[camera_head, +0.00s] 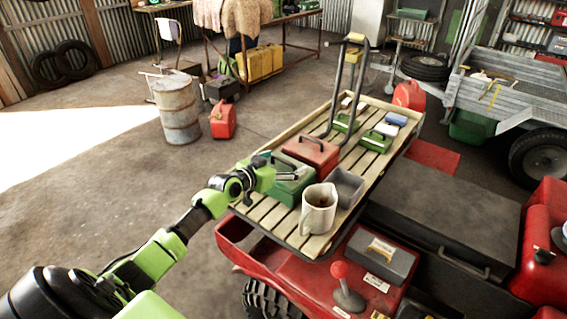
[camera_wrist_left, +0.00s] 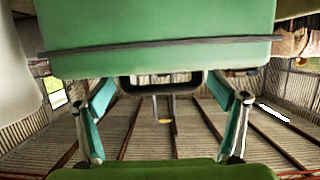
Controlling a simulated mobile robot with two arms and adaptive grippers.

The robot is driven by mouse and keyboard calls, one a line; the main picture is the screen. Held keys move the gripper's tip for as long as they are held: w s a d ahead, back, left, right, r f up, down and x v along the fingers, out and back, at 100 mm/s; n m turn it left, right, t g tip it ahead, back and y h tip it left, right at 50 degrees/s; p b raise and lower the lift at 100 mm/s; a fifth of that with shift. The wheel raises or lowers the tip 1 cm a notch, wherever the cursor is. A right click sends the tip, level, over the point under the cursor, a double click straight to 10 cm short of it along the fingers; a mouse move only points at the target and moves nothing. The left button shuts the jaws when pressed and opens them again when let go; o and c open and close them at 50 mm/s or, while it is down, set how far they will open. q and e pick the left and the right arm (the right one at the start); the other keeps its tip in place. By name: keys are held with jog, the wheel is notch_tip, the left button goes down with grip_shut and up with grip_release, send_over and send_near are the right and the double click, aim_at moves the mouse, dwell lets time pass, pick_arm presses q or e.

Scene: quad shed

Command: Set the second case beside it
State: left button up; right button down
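A green case (camera_head: 283,192) sits at the near left end of the slatted wooden rack (camera_head: 262,218). My left gripper (camera_head: 290,175) is at its top. In the left wrist view the green case (camera_wrist_left: 160,25) fills the upper part, and its dark handle (camera_wrist_left: 160,83) lies between the spread fingers of my left gripper (camera_wrist_left: 162,95). Contact with the handle cannot be made out. A red case (camera_head: 311,151) sits just beyond the green one. Smaller green cases (camera_head: 371,141) and (camera_head: 345,123) lie farther along the rack. My right gripper is not in view.
A dark upright handle frame (camera_head: 338,90) rises from the rack. A grey box (camera_head: 380,254) lies on the red quad body.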

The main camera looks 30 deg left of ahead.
pick_arm(q)
jog(key=shift+s, duration=0.2)
jog(key=b+v, duration=0.1)
jog(key=v, duration=1)
jog(key=shift+s+r, duration=0.25)
jog(key=shift+s, duration=0.05)
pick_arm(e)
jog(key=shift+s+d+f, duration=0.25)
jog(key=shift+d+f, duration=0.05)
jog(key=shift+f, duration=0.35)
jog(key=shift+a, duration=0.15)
